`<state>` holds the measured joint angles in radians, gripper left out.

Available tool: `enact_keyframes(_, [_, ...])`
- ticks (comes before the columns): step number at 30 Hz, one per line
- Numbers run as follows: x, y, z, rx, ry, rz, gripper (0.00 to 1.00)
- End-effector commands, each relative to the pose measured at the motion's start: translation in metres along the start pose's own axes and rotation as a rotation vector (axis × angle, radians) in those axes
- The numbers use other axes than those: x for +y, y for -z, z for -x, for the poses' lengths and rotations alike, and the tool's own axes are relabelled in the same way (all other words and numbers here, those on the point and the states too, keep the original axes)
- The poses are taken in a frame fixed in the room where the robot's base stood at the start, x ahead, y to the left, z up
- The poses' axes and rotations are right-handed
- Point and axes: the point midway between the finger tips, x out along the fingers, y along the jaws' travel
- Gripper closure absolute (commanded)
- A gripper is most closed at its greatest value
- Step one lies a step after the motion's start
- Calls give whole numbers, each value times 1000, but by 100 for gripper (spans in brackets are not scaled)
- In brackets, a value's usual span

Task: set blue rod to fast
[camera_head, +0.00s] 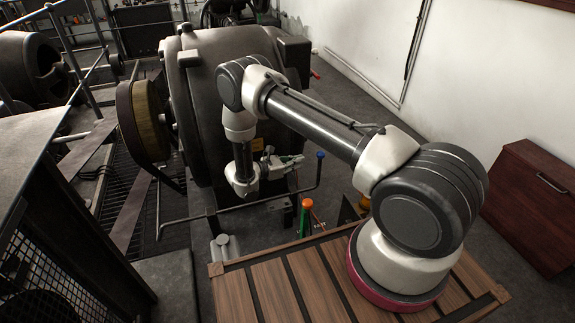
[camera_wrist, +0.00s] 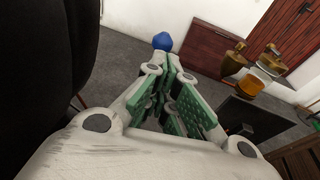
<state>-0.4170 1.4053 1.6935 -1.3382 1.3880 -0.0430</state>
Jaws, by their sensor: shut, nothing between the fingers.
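The blue rod shows in the head view as a long dark bar (camera_head: 262,201) that runs low in front of the dynamo and bends upright at its right end. A round blue knob (camera_head: 320,155) tops that end. In the wrist view the blue knob (camera_wrist: 162,41) sits just past the fingertips of my gripper (camera_wrist: 171,72). The green-padded fingers are together and hold nothing. The rod below the knob is mostly hidden by the fingers there.
The large dark dynamo (camera_head: 205,95) stands behind my gripper, with a belt pulley (camera_head: 140,120) on its left. A green lever with an orange top (camera_head: 305,215) stands below the knob. A red-brown cabinet (camera_head: 530,205) is at right.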

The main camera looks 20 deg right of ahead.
Motion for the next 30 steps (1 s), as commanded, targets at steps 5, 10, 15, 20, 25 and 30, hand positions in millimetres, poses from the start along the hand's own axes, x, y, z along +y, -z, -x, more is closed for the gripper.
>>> enact_keyframes(5, [-1, 0, -37, 1, 3, -1, 100])
enact_keyframes(10, [0, 0, -58, 1, 2, -1, 100])
enact_keyframes(15, [0, 0, -67, 1, 0, 0, 100])
enact_keyframes(20, [0, 0, -68, 1, -1, 0, 100])
enact_keyframes(25, [0, 0, -68, 1, 0, 0, 100])
enact_keyframes(30, [-6, -5, -92, 0, 6, 0, 100])
